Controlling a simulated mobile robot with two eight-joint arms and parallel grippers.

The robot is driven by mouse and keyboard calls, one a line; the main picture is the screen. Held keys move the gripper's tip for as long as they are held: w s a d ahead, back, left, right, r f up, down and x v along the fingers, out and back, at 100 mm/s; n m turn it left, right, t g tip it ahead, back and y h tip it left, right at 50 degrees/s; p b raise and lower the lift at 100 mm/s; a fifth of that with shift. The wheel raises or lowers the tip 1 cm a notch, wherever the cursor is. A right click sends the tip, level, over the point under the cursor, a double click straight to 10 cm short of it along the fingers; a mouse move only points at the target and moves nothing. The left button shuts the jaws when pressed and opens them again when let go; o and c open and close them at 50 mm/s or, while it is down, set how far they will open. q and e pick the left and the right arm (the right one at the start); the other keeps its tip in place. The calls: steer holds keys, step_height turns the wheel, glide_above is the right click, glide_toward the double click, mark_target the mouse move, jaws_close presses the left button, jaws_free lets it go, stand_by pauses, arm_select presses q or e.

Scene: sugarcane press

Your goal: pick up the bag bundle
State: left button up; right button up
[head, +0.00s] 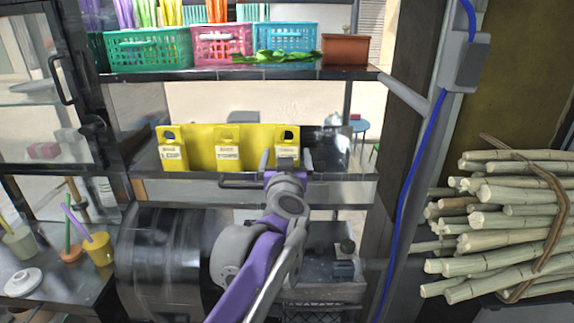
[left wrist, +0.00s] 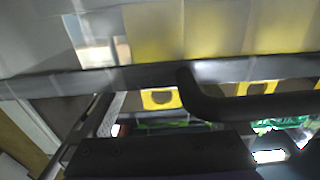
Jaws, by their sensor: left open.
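A yellow bag bundle (head: 202,139) sits on the middle shelf in the head view, with several yellow pieces bearing dark holes and printed labels along its front. Yellow sheets (left wrist: 220,30) also show at the top of the left wrist view, with holed yellow tabs (left wrist: 148,100) below a grey bar. My left gripper (head: 286,160) is open, its fingers either side of the rightmost labelled piece in the picture. I cannot tell whether they touch it. My right gripper is not in view.
Colored baskets (head: 150,50) and a brown box (head: 346,50) stand on the upper shelf. A dark handle (head: 240,182) runs along the middle shelf's front. Sugarcane stalks (head: 510,220) are piled at right, beyond a post with a blue cable (head: 408,190). Cups (head: 98,249) stand at left.

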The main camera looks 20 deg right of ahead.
mark_target(287, 152)
arm_select(q)
steer(key=x, duration=0.3)
steer(key=shift+w+d, duration=0.1)
steer(key=shift+w, duration=0.15)
steer(key=shift+s, duration=0.1)
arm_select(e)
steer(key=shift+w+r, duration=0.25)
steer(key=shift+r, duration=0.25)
arm_select(q)
steer(key=shift+c, duration=0.3)
steer(key=c, duration=1.1)
steer(key=shift+r, duration=0.15)
